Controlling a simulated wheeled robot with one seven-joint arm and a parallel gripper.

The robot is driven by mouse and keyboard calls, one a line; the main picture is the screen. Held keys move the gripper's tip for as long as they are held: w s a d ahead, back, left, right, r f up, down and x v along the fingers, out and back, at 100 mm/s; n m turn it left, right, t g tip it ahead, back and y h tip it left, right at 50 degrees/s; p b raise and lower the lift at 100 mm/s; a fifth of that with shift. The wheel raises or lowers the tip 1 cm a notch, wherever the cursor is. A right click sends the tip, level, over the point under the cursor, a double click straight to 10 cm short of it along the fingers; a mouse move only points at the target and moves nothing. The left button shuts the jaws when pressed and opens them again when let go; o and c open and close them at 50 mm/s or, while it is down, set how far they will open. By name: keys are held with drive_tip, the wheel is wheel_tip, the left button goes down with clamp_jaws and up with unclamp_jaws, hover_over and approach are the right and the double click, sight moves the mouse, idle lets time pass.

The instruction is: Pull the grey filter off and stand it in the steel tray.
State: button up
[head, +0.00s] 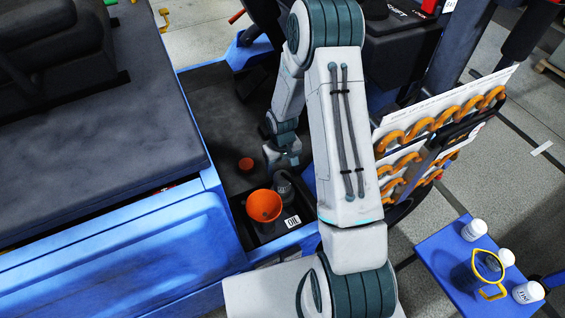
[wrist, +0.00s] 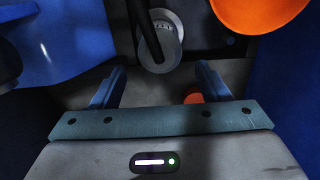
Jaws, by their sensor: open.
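A short grey cylinder, which looks like the grey filter (wrist: 166,22), lies ahead of my gripper (wrist: 161,70) in the wrist view. A dark bar or hose crosses in front of it and hides part of it. My gripper is open, with its two fingers wide apart and nothing between them. In the head view my gripper (head: 283,155) is low inside the dark bay, behind the orange funnel, partly hidden by my arm. I cannot make out the steel tray in either view.
An orange funnel (head: 263,206) stands beside a black box labelled OIL (head: 293,222). Blue walls (head: 215,185) bound the bay. A blue table (head: 440,252) with white bottles and a yellow-handled jug stands at right.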

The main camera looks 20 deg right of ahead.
sight(282, 175)
wheel_tip(282, 175, down, 8)
drive_tip(key=b, duration=0.5)
drive_tip(key=shift+r, duration=0.25)
drive_tip(key=c, duration=1.1)
